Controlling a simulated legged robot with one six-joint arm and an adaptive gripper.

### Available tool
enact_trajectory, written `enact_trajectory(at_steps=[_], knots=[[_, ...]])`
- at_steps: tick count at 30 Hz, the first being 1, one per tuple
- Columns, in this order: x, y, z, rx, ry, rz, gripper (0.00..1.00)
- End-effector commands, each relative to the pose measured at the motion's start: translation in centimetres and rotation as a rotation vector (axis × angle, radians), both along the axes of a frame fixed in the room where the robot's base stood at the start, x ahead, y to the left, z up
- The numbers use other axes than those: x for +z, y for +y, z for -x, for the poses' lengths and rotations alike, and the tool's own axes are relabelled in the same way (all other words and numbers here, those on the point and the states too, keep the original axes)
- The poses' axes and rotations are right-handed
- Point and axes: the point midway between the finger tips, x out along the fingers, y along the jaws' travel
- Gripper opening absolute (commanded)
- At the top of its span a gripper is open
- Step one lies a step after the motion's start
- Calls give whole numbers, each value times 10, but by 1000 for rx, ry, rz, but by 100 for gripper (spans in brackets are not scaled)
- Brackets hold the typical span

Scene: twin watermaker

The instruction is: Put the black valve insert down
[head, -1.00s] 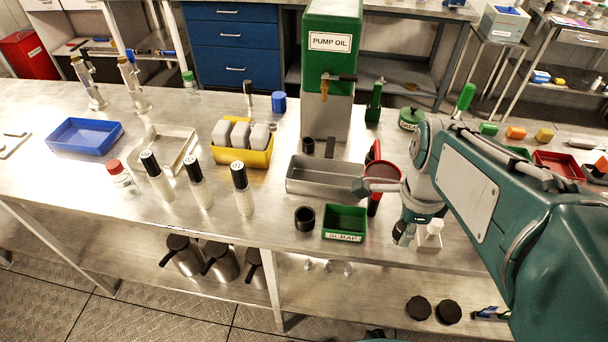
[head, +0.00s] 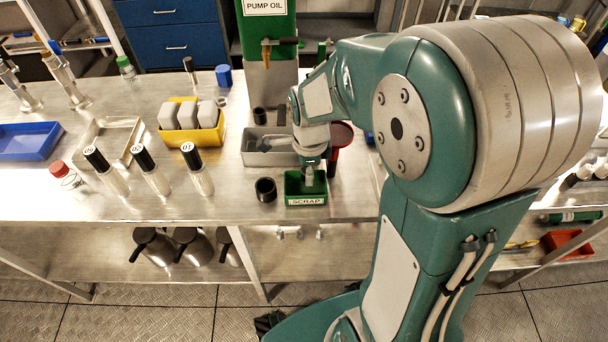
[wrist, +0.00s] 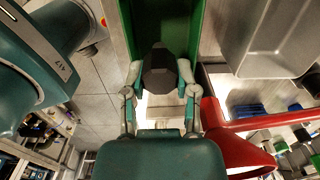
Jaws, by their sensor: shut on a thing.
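The black valve insert (wrist: 160,72) is dark and faceted, between my fingertips in the wrist view. My gripper (wrist: 160,88) is shut on it. In the head view my gripper (head: 309,176) points down over the green scrap bin (head: 306,201), and the insert is not clearly visible there. In the wrist view the green bin (wrist: 197,25) lies behind the insert, which overlaps the bin's opening. I cannot tell how far the insert is above the bin floor.
A grey metal tray (head: 256,158) stands behind the bin. A red funnel (head: 341,134) stands close to its right, also beside my gripper in the wrist view (wrist: 222,135). A black cup (head: 265,190) stands left of the bin. Clear bench lies farther left.

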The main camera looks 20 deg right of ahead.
Motion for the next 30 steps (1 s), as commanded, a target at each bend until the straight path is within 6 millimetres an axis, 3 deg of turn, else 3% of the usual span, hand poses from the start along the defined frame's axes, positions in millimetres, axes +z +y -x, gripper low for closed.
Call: enact_trajectory(at_steps=[9,20,21,30], knots=[[-37,5,-6,0,2,4,0],[-40,4,-6,0,1,2,0],[-40,4,-6,-1,0,2,52],[-40,5,-6,0,0,3,53]])
